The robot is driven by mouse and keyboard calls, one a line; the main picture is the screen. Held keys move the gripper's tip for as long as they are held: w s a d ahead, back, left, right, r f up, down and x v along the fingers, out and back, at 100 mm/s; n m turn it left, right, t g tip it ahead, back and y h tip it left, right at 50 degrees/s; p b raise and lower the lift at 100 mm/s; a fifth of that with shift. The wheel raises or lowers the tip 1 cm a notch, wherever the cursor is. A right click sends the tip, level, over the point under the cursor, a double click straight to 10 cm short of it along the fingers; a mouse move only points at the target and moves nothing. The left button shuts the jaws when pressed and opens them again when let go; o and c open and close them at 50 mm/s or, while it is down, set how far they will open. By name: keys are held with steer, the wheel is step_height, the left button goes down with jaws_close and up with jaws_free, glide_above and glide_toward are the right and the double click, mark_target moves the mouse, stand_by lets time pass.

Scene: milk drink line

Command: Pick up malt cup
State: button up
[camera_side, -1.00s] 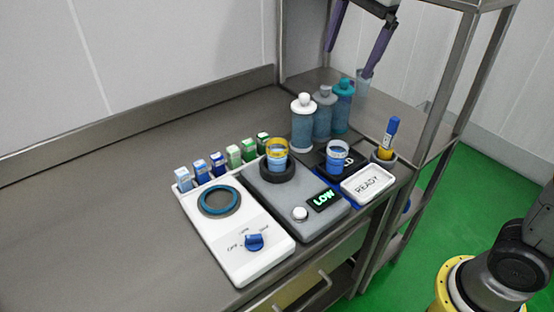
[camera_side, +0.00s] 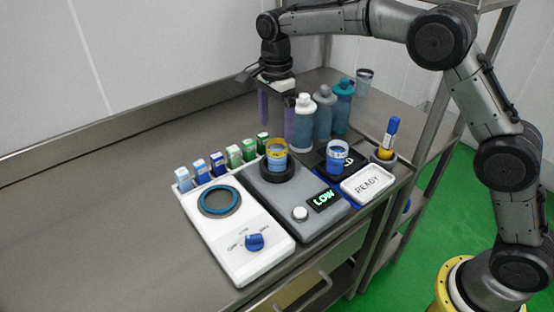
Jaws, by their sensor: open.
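No label reading malt can be made out, so I cannot tell which cup is the malt cup. A cup with a yellow rim and blue lower part (camera_side: 276,152) stands upright in a dark ring on the grey device. A blue cup with a pale rim (camera_side: 337,155) stands on a black pad to its right. A greyish cup (camera_side: 364,82) is farther back, by the bottles. My gripper (camera_side: 276,119) points down with its purple fingers apart and empty. In the picture it is just above the yellow-rimmed cup, apart from it, and left of the white-capped bottle (camera_side: 304,125).
Grey (camera_side: 324,120) and teal (camera_side: 342,108) bottles stand beside the white-capped one. Several small cartons (camera_side: 218,164) line up behind a white dial device (camera_side: 240,245). The grey device (camera_side: 285,200) displays LOW. A READY tray (camera_side: 367,184) and a marker (camera_side: 390,135) are at right. The left counter is clear.

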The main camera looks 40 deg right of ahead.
mark_target(277, 147)
steer(key=f, duration=0.6)
steer(key=shift+s+a+f, duration=0.1)
steer(key=shift+s+f, duration=0.2)
steer(key=shift+s, duration=0.05)
steer(key=shift+f, duration=0.6)
steer(key=c, duration=1.5)
jaws_close()
steer(key=shift+r, duration=0.15)
